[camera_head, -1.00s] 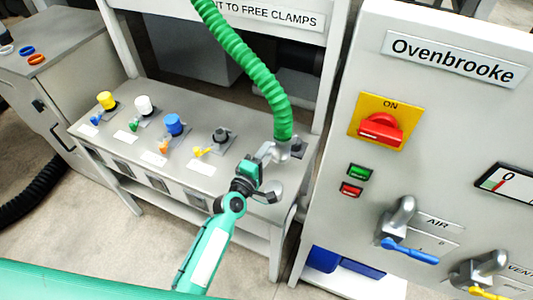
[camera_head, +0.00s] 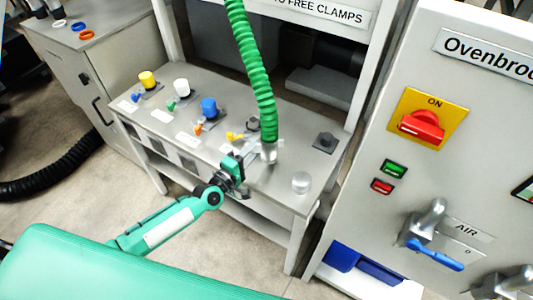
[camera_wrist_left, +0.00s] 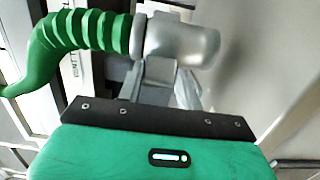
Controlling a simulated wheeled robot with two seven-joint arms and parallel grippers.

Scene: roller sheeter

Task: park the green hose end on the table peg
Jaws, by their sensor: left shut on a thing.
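The green hose (camera_head: 252,70) hangs from above and ends in a silver cuff (camera_head: 268,152). My left gripper (camera_head: 254,162) is shut on this hose end, over the right part of the grey table. In the left wrist view the hose (camera_wrist_left: 80,33) comes in from the left, and its silver end (camera_wrist_left: 182,42) lies at my grey fingers (camera_wrist_left: 160,78). A short round silver peg (camera_head: 301,183) stands on the table's front right corner, apart from the hose end and to its right. Nothing sits on the peg. My right gripper is not in view.
A dark square fitting (camera_head: 325,142) is at the table's right. Yellow (camera_head: 148,79), white (camera_head: 181,88) and blue (camera_head: 209,107) capped ports with levers line the table (camera_head: 285,200). Another port is partly hidden behind the hose. The Ovenbrooke panel (camera_head: 405,185) stands at right.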

